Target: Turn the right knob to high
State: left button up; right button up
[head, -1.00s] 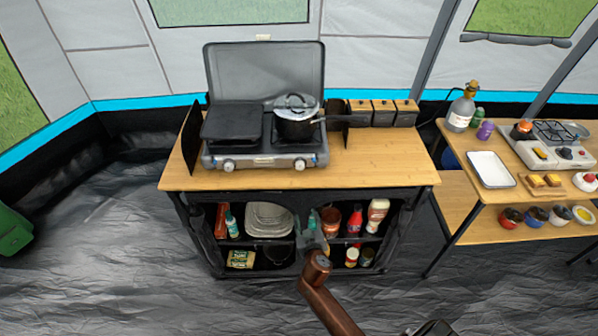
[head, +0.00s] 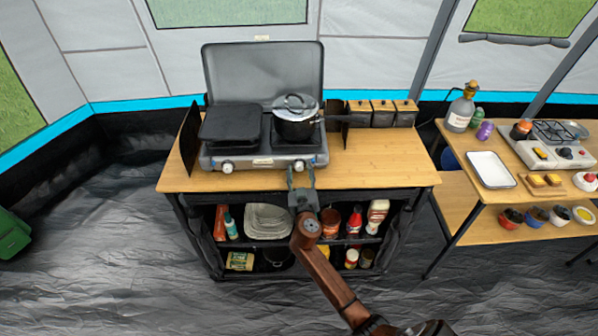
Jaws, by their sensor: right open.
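The grey camping stove (head: 264,163) stands on the wooden-topped cabinet with its lid raised. Its left knob (head: 227,167) is in plain view on the front panel. The right knob (head: 299,165) is at the right of the panel, partly hidden by my right gripper. My right gripper (head: 301,171) is open, its fingers pointing at the stove front, one to each side of the right knob. I cannot tell whether they touch it. My left gripper is not in view.
A lidded pot (head: 295,126) sits on the right burner, its handle pointing right. A black griddle (head: 231,122) covers the left burner. The wooden counter (head: 385,160) is clear at the right front.

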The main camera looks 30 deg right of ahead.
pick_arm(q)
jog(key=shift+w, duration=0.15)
pick_arm(e)
jog(key=shift+w, duration=0.1)
jog(key=shift+c, duration=0.7)
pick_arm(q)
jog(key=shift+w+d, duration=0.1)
pick_arm(e)
grip_shut()
